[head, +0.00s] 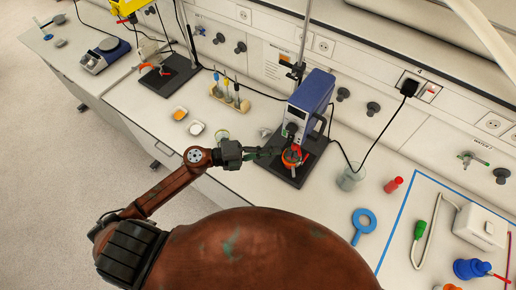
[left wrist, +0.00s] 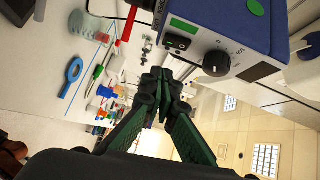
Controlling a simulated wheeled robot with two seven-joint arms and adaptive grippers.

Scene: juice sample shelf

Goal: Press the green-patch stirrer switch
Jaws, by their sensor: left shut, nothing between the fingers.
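The blue stirrer (head: 312,92) stands on a dark base plate by the wall panel. In the left wrist view its pale front face carries a green patch (left wrist: 184,25), with a black switch (left wrist: 178,42) beside it and a black round knob (left wrist: 215,63) farther right. A round green mark (left wrist: 255,7) is on the blue housing. My left gripper (head: 277,151) is shut and empty in front of the stirrer's lower front, near an orange-red part. In the left wrist view its closed fingertips (left wrist: 160,82) sit below the switch, apparently apart from it. My right gripper is not in view.
A yellow stirrer (head: 152,51) stands farther left. A rack with tubes (head: 233,100) and small dishes (head: 196,128) lie left of the blue stirrer. To its right are a beaker (head: 350,178), a red item (head: 393,184) and a blue ring (head: 364,220). A black cable hangs behind the beaker.

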